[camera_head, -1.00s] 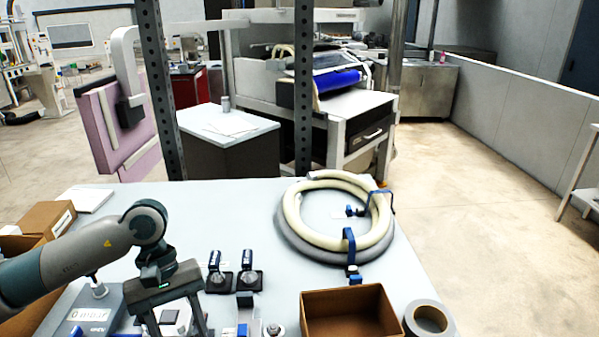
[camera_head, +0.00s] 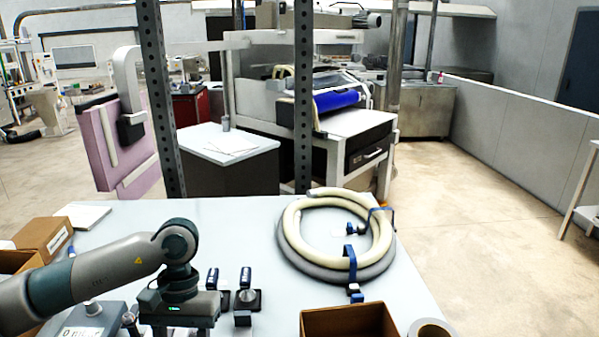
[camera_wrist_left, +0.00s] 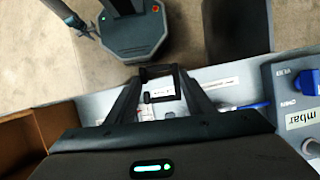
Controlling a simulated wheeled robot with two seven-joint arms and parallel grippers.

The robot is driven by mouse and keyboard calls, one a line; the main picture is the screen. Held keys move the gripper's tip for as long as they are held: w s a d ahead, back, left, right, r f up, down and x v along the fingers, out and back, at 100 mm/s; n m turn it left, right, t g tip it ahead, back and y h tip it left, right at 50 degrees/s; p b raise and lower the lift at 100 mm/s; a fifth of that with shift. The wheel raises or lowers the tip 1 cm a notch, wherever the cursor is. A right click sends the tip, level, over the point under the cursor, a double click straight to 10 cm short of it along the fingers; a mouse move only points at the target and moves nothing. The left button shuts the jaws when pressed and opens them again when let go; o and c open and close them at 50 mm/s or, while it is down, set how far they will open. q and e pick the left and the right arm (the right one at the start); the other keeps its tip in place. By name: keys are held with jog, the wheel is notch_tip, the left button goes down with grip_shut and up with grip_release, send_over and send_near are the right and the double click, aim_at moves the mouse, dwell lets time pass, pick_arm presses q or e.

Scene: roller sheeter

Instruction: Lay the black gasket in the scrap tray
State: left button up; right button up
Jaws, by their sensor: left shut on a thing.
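My left gripper (camera_head: 181,328) is over the front left of the table in the head view, its fingertips cut off by the bottom edge. In the left wrist view its two fingers (camera_wrist_left: 162,92) are shut on a small black square frame, the black gasket (camera_wrist_left: 158,70), with a pale surface showing through its opening. The gasket is not visible in the head view. An open brown tray (camera_head: 350,312) stands at the table's front, right of the gripper; I cannot tell for certain that it is the scrap tray. My right gripper is not in view.
A coiled cream and grey hose (camera_head: 345,270) with blue clamps lies behind the brown tray. A tape roll (camera_head: 432,329) is to its right. Blue-topped valves (camera_head: 245,290) stand between gripper and tray. A gauge box (camera_head: 88,325) and cardboard boxes (camera_head: 42,238) are at left. The table's back middle is clear.

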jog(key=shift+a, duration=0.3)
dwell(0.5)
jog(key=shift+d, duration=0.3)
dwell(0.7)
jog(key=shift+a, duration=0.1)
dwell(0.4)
